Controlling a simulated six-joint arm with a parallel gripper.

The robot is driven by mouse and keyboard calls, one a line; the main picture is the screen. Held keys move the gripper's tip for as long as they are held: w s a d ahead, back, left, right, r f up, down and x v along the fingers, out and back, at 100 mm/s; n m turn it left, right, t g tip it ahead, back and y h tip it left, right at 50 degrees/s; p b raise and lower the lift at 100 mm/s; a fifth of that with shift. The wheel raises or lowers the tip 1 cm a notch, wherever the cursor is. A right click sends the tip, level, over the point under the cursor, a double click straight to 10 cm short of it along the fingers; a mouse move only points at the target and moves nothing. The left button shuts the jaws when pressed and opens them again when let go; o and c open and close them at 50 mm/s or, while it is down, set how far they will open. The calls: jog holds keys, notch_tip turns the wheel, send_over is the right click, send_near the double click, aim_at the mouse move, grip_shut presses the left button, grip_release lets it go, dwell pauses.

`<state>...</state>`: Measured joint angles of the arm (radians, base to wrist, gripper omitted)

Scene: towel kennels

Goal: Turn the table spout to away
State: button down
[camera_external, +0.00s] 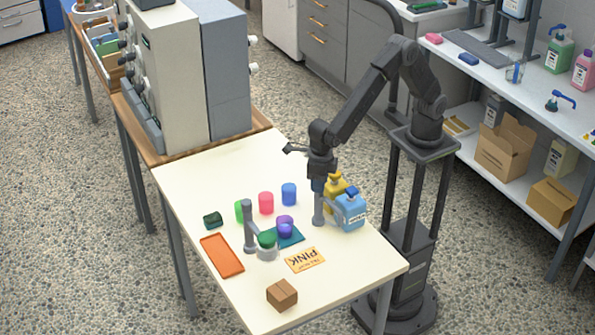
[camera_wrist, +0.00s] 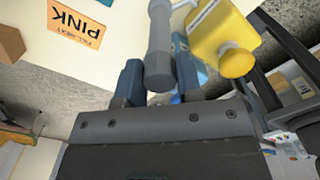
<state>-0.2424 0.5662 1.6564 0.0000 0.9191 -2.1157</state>
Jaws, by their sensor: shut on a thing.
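A grey spout (camera_external: 319,208) stands on the cream table near its right side, beside a blue bottle (camera_external: 350,212) and a yellow bottle (camera_external: 336,187). My gripper (camera_external: 318,186) points down over it. In the wrist view, the grey rod of the spout (camera_wrist: 159,45) lies between the two blue fingers of my gripper (camera_wrist: 157,72), which is shut on it. The yellow bottle (camera_wrist: 222,38) shows close on the right there. The fingers hide part of the spout, so which way its outlet points is hard to tell.
A second grey post (camera_external: 249,222) stands by a grey cup with a green top (camera_external: 267,242). A purple cup (camera_external: 286,228) stands on a teal mat (camera_external: 294,239). Green, pink and blue cups stand behind. An orange tray (camera_external: 222,256), PINK card (camera_external: 305,261) and brown box (camera_external: 282,294) lie in front.

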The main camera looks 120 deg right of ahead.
jog(key=shift+r, duration=0.1)
dwell(0.3)
jog(key=c, duration=0.8)
grip_release()
notch_tip(320, 180, up, 14)
jog(key=shift+f, duration=0.15)
